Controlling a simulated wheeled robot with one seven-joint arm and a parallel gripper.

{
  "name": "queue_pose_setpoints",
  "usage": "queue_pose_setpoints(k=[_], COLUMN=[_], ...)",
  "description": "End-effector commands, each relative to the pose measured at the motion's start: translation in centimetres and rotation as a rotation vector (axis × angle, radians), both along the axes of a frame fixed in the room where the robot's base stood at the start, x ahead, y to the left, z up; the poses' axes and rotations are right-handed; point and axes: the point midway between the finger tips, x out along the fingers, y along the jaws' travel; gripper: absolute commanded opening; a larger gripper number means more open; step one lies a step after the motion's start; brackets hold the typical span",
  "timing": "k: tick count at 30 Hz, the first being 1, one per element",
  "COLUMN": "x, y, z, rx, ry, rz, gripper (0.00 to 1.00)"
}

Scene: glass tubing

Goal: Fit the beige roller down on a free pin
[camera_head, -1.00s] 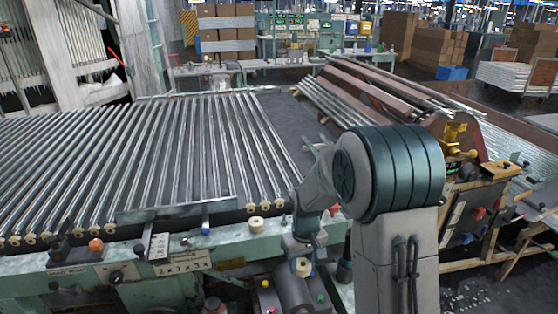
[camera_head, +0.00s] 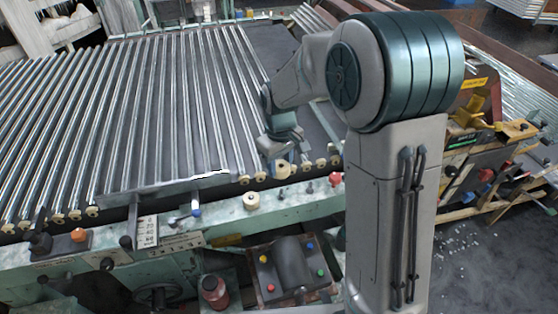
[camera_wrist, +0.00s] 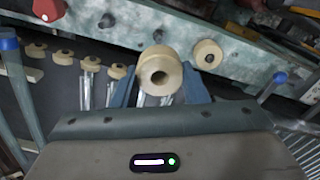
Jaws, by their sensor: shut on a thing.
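The beige roller (camera_head: 284,168) is between the fingers of my gripper (camera_head: 285,160), raised near the front ends of the metal rods. Another beige roller (camera_head: 251,200) sits on the rail, also seen in the wrist view (camera_wrist: 207,54). The held roller's underside is hidden.
Several beige rollers (camera_wrist: 91,63) line the rod ends. A red knob (camera_head: 335,179) stands on the rail right of the dark pin. A blue-capped post (camera_head: 196,213) stands to the left. A box with coloured buttons (camera_head: 290,270) lies in front, below the rail.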

Motion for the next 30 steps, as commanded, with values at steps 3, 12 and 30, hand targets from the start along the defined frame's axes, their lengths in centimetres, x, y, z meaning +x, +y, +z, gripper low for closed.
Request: queue_pose_setpoints(k=[3, 12, 30], x=[-0.1, -0.1, -0.1], y=[-0.1, 0.0, 0.0], z=[-0.1, -2.1, -5.9], rx=[0.0, 0.0, 0.0], ry=[0.0, 0.001, 0.0], rz=[-0.001, 0.001, 0.001], gripper=[0.18, 0.18, 0.18])
